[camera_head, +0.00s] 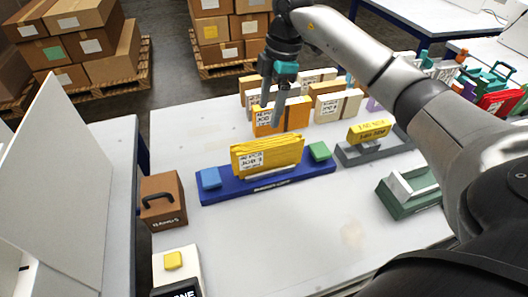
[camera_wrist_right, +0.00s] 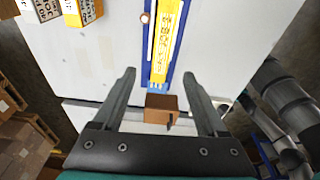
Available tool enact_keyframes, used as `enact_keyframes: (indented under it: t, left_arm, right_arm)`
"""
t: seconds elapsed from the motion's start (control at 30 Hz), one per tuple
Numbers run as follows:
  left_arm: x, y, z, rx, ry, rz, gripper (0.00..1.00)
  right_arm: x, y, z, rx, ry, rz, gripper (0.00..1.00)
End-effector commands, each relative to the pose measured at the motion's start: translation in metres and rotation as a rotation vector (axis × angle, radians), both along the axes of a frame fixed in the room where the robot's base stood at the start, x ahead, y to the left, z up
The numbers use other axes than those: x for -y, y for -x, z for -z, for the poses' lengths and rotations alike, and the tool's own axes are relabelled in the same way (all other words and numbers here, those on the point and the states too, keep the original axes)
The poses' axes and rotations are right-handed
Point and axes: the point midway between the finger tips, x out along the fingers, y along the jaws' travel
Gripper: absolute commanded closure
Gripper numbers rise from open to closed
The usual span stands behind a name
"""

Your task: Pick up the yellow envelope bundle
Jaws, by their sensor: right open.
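The yellow envelope bundle (camera_head: 267,153) stands on edge in a long blue holder (camera_head: 220,191), between a blue block (camera_head: 210,178) and a green block (camera_head: 319,151). A white printed label is on its front. My right gripper (camera_head: 278,121) points down over the table, behind and above the bundle in the head view, apart from it. In the right wrist view the bundle (camera_wrist_right: 168,40) and the holder lie beyond the fingertips; the right gripper (camera_wrist_right: 159,75) is open, with nothing between its fingers. My left gripper is not in view.
Orange (camera_head: 296,117) and tan packets stand in a row behind the holder. A grey stand (camera_head: 360,154) with a yellow block is on the right, a green-based device (camera_head: 405,192) nearer. A brown handled box (camera_head: 162,201) is at the left edge. The front middle table is clear.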

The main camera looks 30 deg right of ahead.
Motion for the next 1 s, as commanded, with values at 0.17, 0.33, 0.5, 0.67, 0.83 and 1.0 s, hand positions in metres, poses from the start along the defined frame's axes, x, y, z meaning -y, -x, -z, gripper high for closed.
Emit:
enact_keyframes:
  t: [0.17, 0.33, 0.5, 0.67, 0.83, 1.0]
  left_arm:
    - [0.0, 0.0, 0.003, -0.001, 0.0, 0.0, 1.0]
    - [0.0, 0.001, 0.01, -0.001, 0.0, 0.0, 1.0]
    - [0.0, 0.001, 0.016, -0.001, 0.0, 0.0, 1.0]
    - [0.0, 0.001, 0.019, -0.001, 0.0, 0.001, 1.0]
    - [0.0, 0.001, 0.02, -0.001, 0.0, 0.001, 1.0]
    - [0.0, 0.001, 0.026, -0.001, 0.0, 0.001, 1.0]
  right_arm:
    - [0.012, 0.004, 0.009, -0.032, 0.044, 0.045, 0.25]
    - [0.007, 0.004, 0.045, -0.033, 0.043, 0.043, 0.25]
    - [0.003, 0.002, 0.078, -0.031, 0.042, 0.042, 0.25]
    - [0.001, 0.001, 0.094, -0.028, 0.041, 0.041, 0.25]
    - [-0.001, 0.001, 0.101, -0.027, 0.042, 0.04, 0.25]
    - [-0.007, 0.002, 0.123, -0.029, 0.039, 0.04, 0.25]
